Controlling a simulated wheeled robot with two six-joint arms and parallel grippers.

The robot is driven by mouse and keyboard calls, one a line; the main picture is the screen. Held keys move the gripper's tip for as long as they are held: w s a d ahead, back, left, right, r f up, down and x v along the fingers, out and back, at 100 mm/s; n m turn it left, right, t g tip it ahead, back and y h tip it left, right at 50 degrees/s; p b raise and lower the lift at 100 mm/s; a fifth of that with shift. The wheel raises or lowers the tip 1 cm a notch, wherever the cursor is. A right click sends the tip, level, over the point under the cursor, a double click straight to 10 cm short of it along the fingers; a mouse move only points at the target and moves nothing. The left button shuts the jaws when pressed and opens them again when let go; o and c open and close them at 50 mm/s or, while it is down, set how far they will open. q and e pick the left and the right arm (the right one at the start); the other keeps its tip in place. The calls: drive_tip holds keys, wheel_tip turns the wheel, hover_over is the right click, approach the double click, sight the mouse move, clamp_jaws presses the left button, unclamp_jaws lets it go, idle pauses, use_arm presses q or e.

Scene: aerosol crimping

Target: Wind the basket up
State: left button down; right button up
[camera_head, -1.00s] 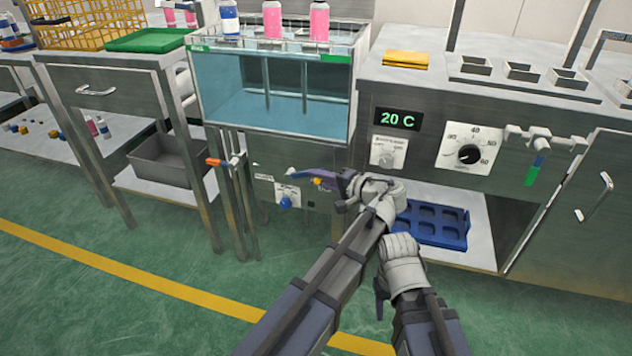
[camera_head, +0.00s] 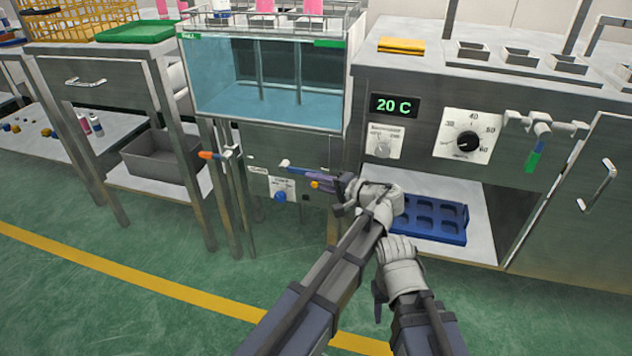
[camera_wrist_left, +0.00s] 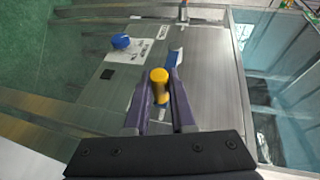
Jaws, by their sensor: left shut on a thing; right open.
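The basket is a wire rack (camera_head: 275,18) holding several bottles with pink or white bodies. It stands above the water tank (camera_head: 265,85), with its top cut off by the picture edge. My left gripper (camera_head: 312,181) is in front of the cabinet under the tank, its purple fingers shut on a yellow crank knob. The knob (camera_wrist_left: 158,80) shows between the fingertips in the left wrist view, with a blue piece (camera_wrist_left: 174,57) just beyond. My right gripper (camera_head: 380,297) is open and empty, low beside the left arm; its fingers hardly show.
A panel with a blue dial (camera_head: 280,196) is left of the left gripper. An orange-tipped lever (camera_head: 210,155) stands further left. A blue tray (camera_head: 432,220) lies in the right-hand cabinet opening. The green floor in front is clear.

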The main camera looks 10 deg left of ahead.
use_arm(q)
drive_tip(key=shift+f, duration=0.15)
drive_tip(key=c, duration=0.8)
unclamp_jaws()
drive_tip(key=shift+o, duration=0.2)
